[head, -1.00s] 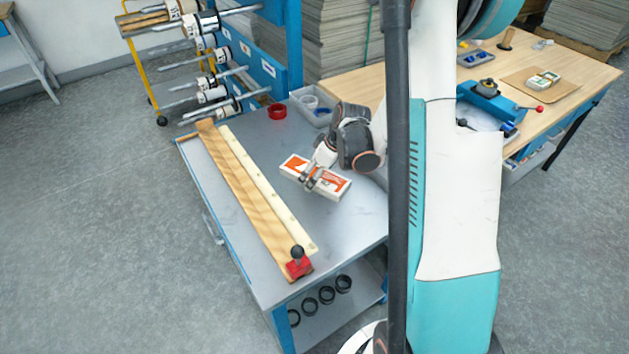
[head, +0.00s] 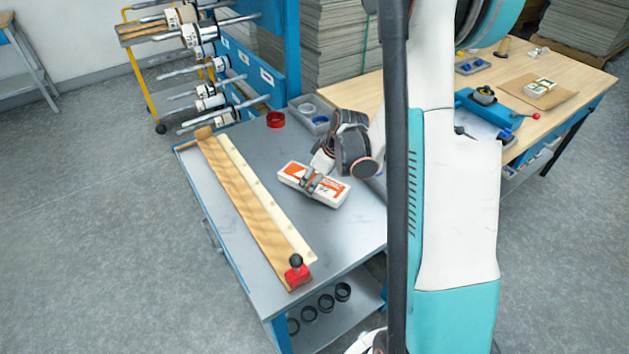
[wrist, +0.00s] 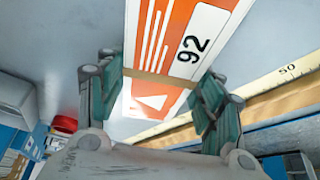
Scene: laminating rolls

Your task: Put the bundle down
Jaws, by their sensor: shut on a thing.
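The bundle (head: 330,191) is a flat white and orange block with a band around it, over the middle of the grey bench top (head: 350,235). In the wrist view the bundle (wrist: 205,18) shows a white label reading 92. My gripper (head: 311,184) is shut on the bundle across its middle. In the wrist view the fingers of my gripper (wrist: 160,88) sit on both sides of it. The bundle is at or very near the bench top; I cannot tell if it touches. Its underside is hidden.
A wooden board with a pale ruler strip (head: 268,200) and a red clamp (head: 297,272) lies left of the bundle. A red ring (head: 275,120) and a grey bin (head: 311,113) stand at the back. Bare bench lies in front of the bundle.

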